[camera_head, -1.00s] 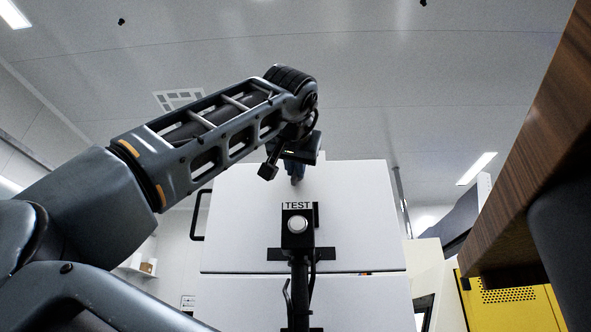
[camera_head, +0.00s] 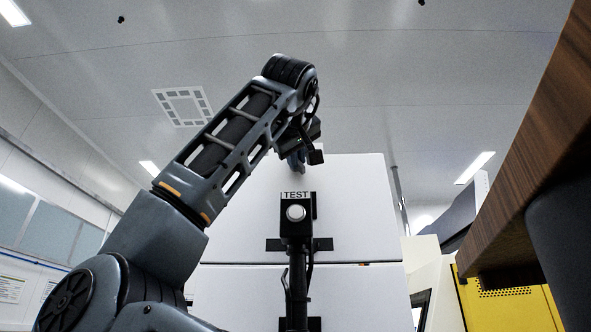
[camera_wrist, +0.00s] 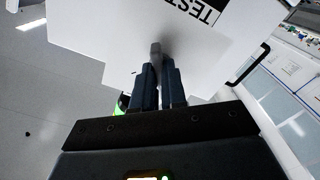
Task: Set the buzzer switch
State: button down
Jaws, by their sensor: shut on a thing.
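A black box with a white round button (camera_head: 295,213) and a TEST label stands on a black post in the middle of the head view. The TEST label (camera_wrist: 198,10) shows upside down at the top of the wrist view. My gripper (camera_wrist: 157,62) is shut on a small grey lever-like piece (camera_wrist: 156,50), blurred and narrow between the dark blue fingertips. In the head view my gripper (camera_head: 297,160) is above and behind the box, partly hidden by my wrist. What the grey piece is fixed to cannot be made out.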

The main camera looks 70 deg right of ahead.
jog(key=shift+n, duration=0.9)
jog(key=c, duration=1.2)
grip_release()
jog(key=shift+b+v, duration=0.95)
jog(key=shift+v, duration=2.95)
